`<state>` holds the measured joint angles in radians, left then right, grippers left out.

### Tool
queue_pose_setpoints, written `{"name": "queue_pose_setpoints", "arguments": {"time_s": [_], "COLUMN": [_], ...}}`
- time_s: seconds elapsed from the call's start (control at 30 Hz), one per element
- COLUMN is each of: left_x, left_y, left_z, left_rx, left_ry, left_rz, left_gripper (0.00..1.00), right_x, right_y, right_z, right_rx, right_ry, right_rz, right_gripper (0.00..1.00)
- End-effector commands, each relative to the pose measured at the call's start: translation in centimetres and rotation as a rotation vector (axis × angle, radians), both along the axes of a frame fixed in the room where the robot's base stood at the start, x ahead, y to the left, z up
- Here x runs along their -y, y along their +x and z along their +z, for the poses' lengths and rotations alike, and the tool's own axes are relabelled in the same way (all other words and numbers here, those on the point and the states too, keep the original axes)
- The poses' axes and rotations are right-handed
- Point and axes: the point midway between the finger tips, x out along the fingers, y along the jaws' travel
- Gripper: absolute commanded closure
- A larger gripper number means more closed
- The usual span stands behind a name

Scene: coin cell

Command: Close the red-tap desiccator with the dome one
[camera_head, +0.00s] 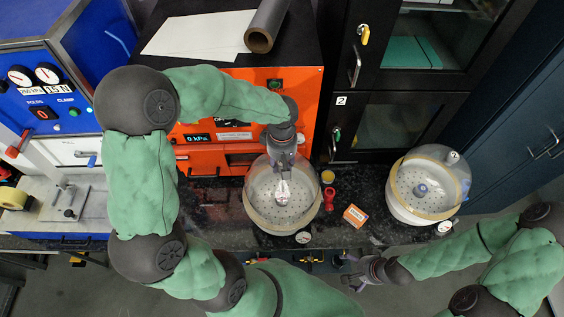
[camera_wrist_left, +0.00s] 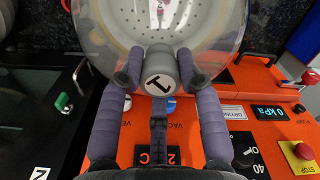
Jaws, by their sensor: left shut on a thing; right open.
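The red-tap desiccator (camera_head: 257,215) stands on the dark counter in front of the orange oven, its red tap (camera_head: 329,194) on its right side. My left gripper (camera_head: 284,165) is above it, shut on the grey knob of the clear dome (camera_head: 254,178). In the left wrist view my left gripper (camera_wrist_left: 160,78) has its fingers on both sides of the knob (camera_wrist_left: 158,82), with the clear dome (camera_wrist_left: 232,35) beyond. The dome is over the base; I cannot tell whether its rim touches. My right gripper (camera_head: 352,271) is open and empty, near the counter's front edge.
A second desiccator (camera_head: 399,205) with a clear dome stands to the right. An orange box (camera_head: 355,215), a small yellow-topped jar (camera_head: 327,176) and a gauge (camera_head: 303,238) are near the red-tap desiccator. The orange oven (camera_head: 305,95) is close behind.

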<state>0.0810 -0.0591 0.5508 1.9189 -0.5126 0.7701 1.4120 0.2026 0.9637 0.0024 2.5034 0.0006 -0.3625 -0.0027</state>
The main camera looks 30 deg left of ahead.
Motion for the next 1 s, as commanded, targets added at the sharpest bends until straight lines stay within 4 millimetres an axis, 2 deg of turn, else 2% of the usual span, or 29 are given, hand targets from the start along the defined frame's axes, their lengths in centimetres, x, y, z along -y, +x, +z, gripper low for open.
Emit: {"name": "queue_pose_setpoints", "arguments": {"time_s": [0.37, 0.4, 0.47, 0.5, 0.83, 1.0], "left_x": [0.0, 0.0, 0.0, 0.0, 0.0, 0.0], "left_y": [0.1, 0.1, 0.1, 0.1, 0.0, 0.1], "left_z": [-0.6, -0.6, -0.5, -0.5, -0.5, 1.2], "left_rx": [0.002, 0.002, 0.002, 0.002, 0.000, 0.004], "left_ry": [0.000, 0.000, 0.000, 0.000, 0.000, 0.001], "left_rz": [0.001, 0.001, 0.001, 0.000, 0.000, 0.001], "left_gripper": [1.00, 0.56, 0.39, 0.37, 0.37, 0.37], "right_x": [0.0, 0.0, 0.0, 0.0, 0.0, 0.0], "right_y": [0.0, 0.0, 0.0, 0.0, 0.0, 0.0], "right_z": [-0.7, -0.6, -0.6, -0.6, -0.6, -0.6], "right_rx": [0.000, 0.000, 0.000, 0.000, 0.000, 0.000], "right_ry": [0.000, 0.000, 0.000, 0.000, 0.000, 0.000], "right_rz": [0.000, 0.000, 0.000, 0.000, 0.000, 0.000], "right_gripper": [0.00, 0.00, 0.00, 0.00, 0.00, 0.00]}}
